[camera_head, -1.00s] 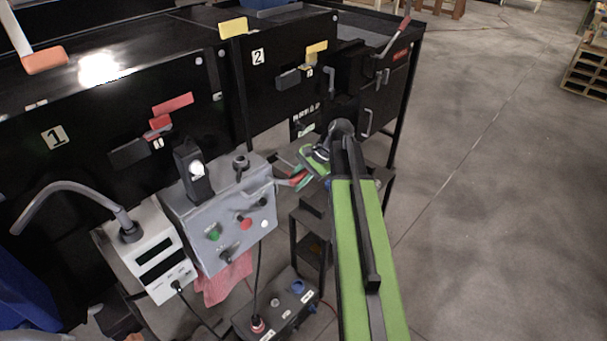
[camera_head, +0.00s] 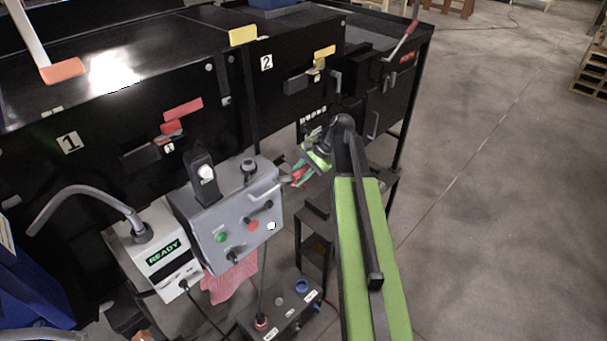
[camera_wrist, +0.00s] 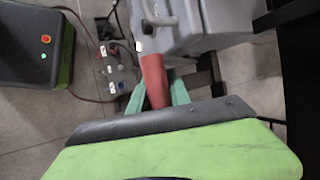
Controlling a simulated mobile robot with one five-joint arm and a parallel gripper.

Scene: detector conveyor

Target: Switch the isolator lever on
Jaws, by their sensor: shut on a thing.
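The isolator is a grey control box (camera_head: 231,223) left of my arm in the head view. Its lever (camera_head: 285,179) sticks out from the right side, with a red grip (camera_head: 299,175) at its end. My gripper (camera_head: 301,170) is shut on that red grip, with teal fingers on either side of it. In the wrist view the red grip (camera_wrist: 154,80) stands between the teal fingertips (camera_wrist: 156,92), beside the grey box (camera_wrist: 192,22). The dark and green gripper body hides the lower part of the grip there.
A white meter (camera_head: 166,255) with a lit READY display stands left of the box. A black switch box (camera_head: 282,317) with cables lies below. The black conveyor housing (camera_head: 120,120) closes off the back. Open floor (camera_head: 490,200) lies to the right.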

